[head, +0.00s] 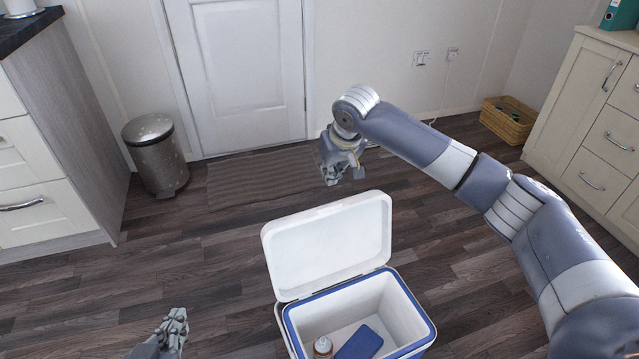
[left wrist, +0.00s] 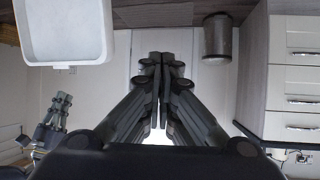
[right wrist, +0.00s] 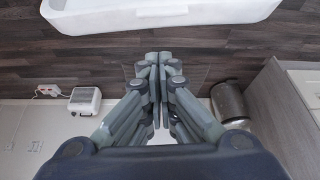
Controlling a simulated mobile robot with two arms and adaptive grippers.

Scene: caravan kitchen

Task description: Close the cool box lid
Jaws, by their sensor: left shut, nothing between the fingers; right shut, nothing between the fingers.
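The white and blue cool box (head: 419,335) stands on the floor with its lid (head: 328,243) open and upright at the back. A bottle (head: 323,346) and a blue block (head: 360,343) lie inside. My right gripper (head: 331,181) is shut and empty, beyond the lid's top edge in the head view. In the right wrist view the lid (right wrist: 160,12) spans the top, apart from the fingertips (right wrist: 160,60). My left gripper (head: 180,318) is shut and empty, to the left of the box. The lid (left wrist: 65,35) also shows at the left wrist view's upper left.
A metal bin (head: 156,155) stands by the left cabinet (head: 85,115). A striped mat (head: 262,177) lies before the door (head: 250,75). A wicker basket (head: 507,122) sits near the right cabinet (head: 590,120). The floor around the box is clear.

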